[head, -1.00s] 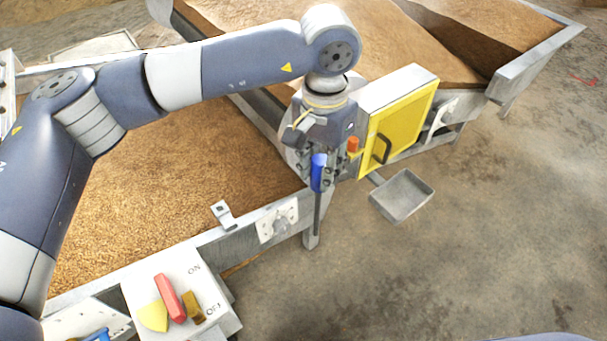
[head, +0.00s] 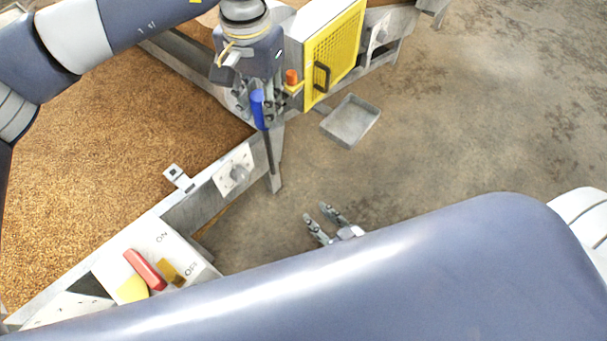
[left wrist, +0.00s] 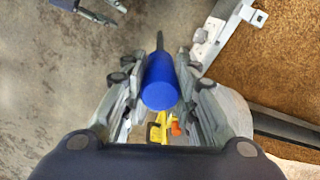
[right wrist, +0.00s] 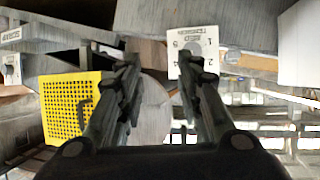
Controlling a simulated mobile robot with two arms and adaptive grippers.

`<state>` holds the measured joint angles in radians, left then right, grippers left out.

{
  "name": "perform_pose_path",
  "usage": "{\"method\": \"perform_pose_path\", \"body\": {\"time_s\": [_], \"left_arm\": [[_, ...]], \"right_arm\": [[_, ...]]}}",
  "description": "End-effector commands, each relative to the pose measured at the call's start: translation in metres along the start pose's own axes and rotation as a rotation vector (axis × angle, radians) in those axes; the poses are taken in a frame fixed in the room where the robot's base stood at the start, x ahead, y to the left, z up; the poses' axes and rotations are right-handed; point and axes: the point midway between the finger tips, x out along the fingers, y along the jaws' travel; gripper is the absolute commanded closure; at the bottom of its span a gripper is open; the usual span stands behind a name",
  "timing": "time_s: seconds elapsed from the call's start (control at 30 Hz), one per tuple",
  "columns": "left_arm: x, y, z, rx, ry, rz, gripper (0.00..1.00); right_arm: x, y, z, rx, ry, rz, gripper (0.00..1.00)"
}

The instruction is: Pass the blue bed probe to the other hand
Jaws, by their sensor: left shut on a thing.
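The bed probe has a blue handle (head: 257,109) and a thin dark rod pointing down. My left gripper (head: 262,106) is shut on the blue handle and holds the probe upright beside the corner of the grain bed. In the left wrist view the blue handle (left wrist: 160,82) sits between the two fingers, with the rod running away from the camera. My right gripper (head: 325,224) is open and empty over the floor, lower right of the probe and apart from it. The right wrist view shows its fingers (right wrist: 160,85) spread with nothing between them.
The grain bed's metal rim (head: 190,205) runs along the left, with a switch panel (head: 205,262) at its near end. A yellow mesh door (head: 335,50) stands behind the probe. A metal tray (head: 350,122) lies right of it. Open floor is on the right.

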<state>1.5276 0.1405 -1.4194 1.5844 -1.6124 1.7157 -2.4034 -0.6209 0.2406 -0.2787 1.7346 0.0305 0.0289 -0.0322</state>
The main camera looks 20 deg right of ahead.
Motion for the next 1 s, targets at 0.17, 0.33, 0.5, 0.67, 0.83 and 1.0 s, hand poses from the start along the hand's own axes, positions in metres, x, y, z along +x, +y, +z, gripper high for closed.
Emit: {"method": "perform_pose_path", "body": {"time_s": [0.17,0.33,0.5,0.67,0.83,1.0], "left_arm": [[0.000,0.000,0.000,0.000,0.001,0.000,1.00],[0.000,0.000,0.000,0.000,0.001,0.000,1.00],[0.000,0.000,0.000,0.000,0.000,0.000,1.00],[0.000,0.000,0.000,0.000,0.000,0.000,1.00],[0.000,0.000,0.000,0.000,0.000,0.000,1.00],[0.000,0.000,0.000,0.000,0.000,0.000,1.00]], "right_arm": [[-0.028,-0.014,-0.102,-0.003,0.209,-0.034,0.67],[-0.059,-0.025,-0.174,0.004,0.359,-0.058,0.67],[-0.080,-0.029,-0.214,0.010,0.444,-0.071,0.67],[-0.082,-0.031,-0.228,0.012,0.470,-0.074,0.67],[-0.064,-0.032,-0.238,0.012,0.474,-0.074,0.67],[-0.036,-0.034,-0.252,0.012,0.474,-0.074,0.67]]}}
